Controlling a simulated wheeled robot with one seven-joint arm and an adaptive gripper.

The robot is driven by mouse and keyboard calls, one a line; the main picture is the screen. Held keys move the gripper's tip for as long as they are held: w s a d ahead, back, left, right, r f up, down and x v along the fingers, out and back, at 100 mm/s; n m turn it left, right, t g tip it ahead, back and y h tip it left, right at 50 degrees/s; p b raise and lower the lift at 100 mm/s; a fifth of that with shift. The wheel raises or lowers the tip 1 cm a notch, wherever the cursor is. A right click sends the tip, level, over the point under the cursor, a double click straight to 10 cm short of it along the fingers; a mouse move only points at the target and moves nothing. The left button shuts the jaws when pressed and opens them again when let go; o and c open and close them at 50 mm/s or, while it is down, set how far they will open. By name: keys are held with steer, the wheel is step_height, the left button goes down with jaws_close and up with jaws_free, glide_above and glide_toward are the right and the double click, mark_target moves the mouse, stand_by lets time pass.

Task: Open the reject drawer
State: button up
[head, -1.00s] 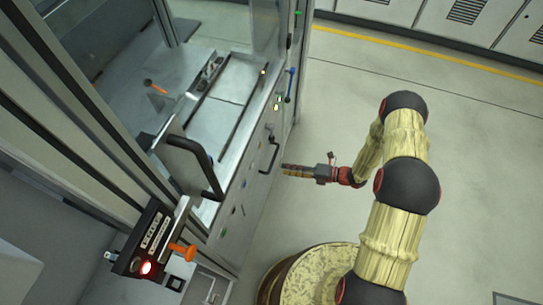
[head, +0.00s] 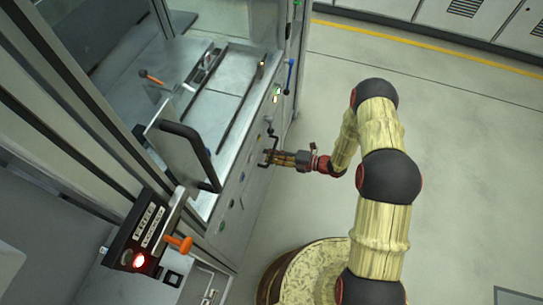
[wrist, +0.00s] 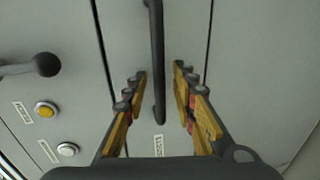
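The reject drawer's front appears to be the grey panel between two dark seams (wrist: 128,45) in the wrist view. Its dark bar handle (wrist: 157,50) runs down the middle. In the head view the handle (head: 272,136) is on the machine's side, partly covered by my gripper (head: 273,157). In the wrist view my gripper (wrist: 160,76) is open, with one finger on each side of the handle and a gap on both sides. A small label below the handle is too slanted to read. The drawer looks flush with the panel.
A dark knob (wrist: 45,65), a yellow button (wrist: 45,109) and a white button (wrist: 67,149) sit left of the handle. Open floor (head: 440,130) lies to the right.

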steer(key=c, duration=0.3)
steer(key=c, duration=0.4)
jaws_close()
stand_by(0.3)
